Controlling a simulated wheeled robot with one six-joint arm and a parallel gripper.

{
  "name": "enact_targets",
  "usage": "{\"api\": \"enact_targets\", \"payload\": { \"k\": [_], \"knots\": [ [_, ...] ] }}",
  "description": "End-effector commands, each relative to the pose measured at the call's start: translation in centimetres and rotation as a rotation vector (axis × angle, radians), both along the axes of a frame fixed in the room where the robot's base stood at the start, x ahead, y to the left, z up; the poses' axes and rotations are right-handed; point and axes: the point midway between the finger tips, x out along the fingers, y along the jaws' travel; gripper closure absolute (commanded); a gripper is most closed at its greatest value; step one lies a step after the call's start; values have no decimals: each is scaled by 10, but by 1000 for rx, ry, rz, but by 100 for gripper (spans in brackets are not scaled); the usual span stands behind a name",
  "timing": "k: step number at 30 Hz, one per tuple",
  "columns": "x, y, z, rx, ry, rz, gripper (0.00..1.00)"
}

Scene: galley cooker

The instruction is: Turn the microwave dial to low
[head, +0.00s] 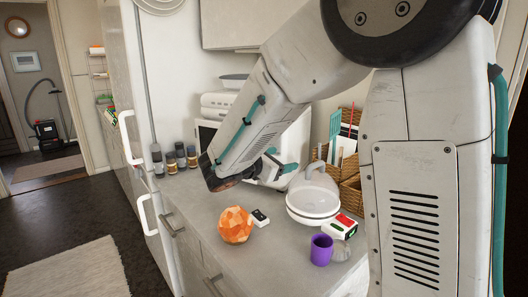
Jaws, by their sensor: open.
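A white appliance that looks like the microwave (208,124) stands at the back of the counter. My arm covers most of its front, and its dial is hidden, so I cannot tell the dial's setting. My gripper (281,160) is partly in view behind my forearm, with teal finger parts showing in front of the appliance's right part. It is open, and nothing shows between its fingers. Whether it touches the dial cannot be seen.
On the grey counter (196,208) are an orange faceted ball (235,225), a small black-and-white item (260,217), a purple mug (321,250), a white lidded pot (313,199), a red-and-green box (341,226) and dark jars (171,163). Wicker baskets (351,188) stand at the right.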

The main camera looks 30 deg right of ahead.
Motion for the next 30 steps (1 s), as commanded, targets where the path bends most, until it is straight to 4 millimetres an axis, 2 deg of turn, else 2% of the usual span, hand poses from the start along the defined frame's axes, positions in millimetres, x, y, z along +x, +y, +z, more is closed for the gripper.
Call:
{"api": "enact_targets", "payload": {
  "k": [1, 4, 6, 10, 13, 24, 30],
  "knots": [
    [23, 9, -8, -70, 47, 65, 33],
    [57, 25, -16, -187, 112, 176, 33],
    [72, 34, -21, -243, 142, 228, 33],
    [87, 40, -24, -293, 166, 274, 33],
    [94, 32, -25, -301, 170, 277, 33],
    [123, -16, -25, -297, 167, 274, 33],
    [129, -24, -24, -297, 166, 277, 33]
  ]
}}
